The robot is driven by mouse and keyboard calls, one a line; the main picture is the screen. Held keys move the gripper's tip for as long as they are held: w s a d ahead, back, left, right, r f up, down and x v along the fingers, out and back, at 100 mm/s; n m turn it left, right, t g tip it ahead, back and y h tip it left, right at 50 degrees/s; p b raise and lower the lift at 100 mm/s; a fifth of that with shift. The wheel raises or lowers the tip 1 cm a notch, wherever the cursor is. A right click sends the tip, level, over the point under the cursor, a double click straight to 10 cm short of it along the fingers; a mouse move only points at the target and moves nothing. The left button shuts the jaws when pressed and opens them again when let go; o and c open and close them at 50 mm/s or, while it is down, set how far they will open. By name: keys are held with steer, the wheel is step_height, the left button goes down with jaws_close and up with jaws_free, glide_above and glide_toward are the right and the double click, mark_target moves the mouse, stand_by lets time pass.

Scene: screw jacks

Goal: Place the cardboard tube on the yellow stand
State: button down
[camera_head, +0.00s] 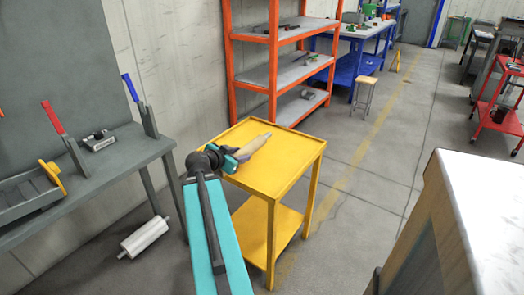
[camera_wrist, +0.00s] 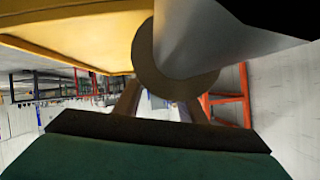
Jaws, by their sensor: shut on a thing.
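The cardboard tube (camera_head: 252,147) is tan and tilted, its free end pointing up and right in the head view. My gripper (camera_head: 236,160) is shut on it near its lower left end. The yellow stand (camera_head: 283,170) has a rimmed top and a lower shelf. The tube appears over the stand's top; I cannot tell whether it touches. In the wrist view, a round brown-rimmed end (camera_wrist: 145,45), probably the tube's, is close before the gripper's fingers (camera_wrist: 160,105). The stand's yellow surface (camera_wrist: 70,35) is beside it.
A grey bench (camera_head: 100,165) with red- and blue-handled tools stands at left. A white roller (camera_head: 145,238) lies on the floor below it. An orange shelf unit (camera_head: 272,75) stands behind the stand. A pale-topped counter (camera_head: 485,200) is at right. Floor right of the stand is clear.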

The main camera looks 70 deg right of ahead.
steer(key=shift+d, duration=0.1)
steer(key=shift+w+d+f+p, duration=0.15)
steer(key=shift+d+f+p, duration=0.15)
steer(key=shift+d, duration=2.35)
steer(key=shift+w+d+f+p, duration=0.15)
steer(key=shift+d+p, duration=0.1)
steer(key=shift+d, duration=2.35)
steer(key=shift+w+d+f+p, duration=0.1)
steer(key=shift+d+f+p, duration=0.2)
steer(key=shift+d, duration=2.35)
steer(key=shift+f, duration=1.7)
steer(key=c, duration=1.1)
jaws_free()
steer(key=shift+f, duration=0.1)
steer(key=shift+a, duration=0.15)
steer(key=shift+b+v, duration=0.45)
steer(key=shift+v, duration=5.5)
